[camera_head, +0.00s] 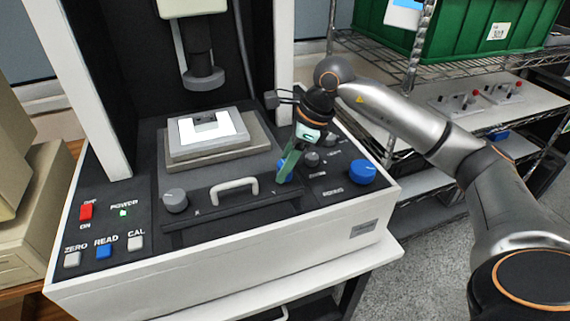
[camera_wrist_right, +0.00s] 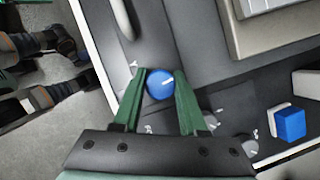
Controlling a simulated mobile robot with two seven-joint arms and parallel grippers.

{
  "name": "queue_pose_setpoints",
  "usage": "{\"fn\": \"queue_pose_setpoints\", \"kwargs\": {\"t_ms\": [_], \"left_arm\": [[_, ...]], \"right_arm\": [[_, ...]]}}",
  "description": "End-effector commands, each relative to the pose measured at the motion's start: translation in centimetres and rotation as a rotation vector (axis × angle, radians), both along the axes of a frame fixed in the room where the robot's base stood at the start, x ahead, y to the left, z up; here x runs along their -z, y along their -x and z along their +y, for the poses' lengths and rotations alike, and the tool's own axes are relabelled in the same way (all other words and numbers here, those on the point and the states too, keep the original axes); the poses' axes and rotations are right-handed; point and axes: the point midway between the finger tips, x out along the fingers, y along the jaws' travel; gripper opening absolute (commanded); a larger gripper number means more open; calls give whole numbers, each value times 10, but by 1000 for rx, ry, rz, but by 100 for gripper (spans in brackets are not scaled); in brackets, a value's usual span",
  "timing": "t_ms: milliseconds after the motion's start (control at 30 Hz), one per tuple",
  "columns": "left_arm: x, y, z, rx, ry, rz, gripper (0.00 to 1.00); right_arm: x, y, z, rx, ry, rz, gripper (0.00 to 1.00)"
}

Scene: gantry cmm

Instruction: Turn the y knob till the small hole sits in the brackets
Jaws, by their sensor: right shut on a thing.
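The blue y knob (camera_wrist_right: 160,84) is on the machine's black front panel, with a white pointer line on its top. My right gripper (camera_wrist_right: 160,90) has its green fingers closed on either side of the knob. In the head view the right gripper (camera_head: 286,170) reaches down to the panel from the right, and its fingers hide most of the knob. The stage (camera_head: 235,158) carries a bright white plate (camera_head: 225,126) with a small dark part on it, under the probe head (camera_head: 203,79). I cannot make out the small hole or the brackets. My left gripper is not in view.
A grey knob (camera_head: 174,200) and a pale handle (camera_head: 234,187) are on the panel left of the gripper. A larger blue knob (camera_head: 363,172) and small grey knobs are to its right. Buttons, including a red one (camera_head: 86,212), are at the left. Wire shelving stands at right.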

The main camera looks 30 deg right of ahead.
Motion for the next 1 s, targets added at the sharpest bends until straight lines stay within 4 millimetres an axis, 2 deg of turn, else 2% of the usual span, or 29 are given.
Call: {"fn": "queue_pose_setpoints", "kwargs": {"t_ms": [300, 700, 733, 1000], "left_arm": [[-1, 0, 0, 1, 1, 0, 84], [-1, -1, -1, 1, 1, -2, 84], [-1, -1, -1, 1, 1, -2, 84], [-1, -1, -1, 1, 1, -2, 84]], "right_arm": [[-1, -1, 0, -68, 1, -3, 0], [-1, -1, -1, -73, 2, -3, 0], [-1, -1, -1, -73, 2, -3, 44], [0, 0, 0, -73, 2, -1, 72]]}}
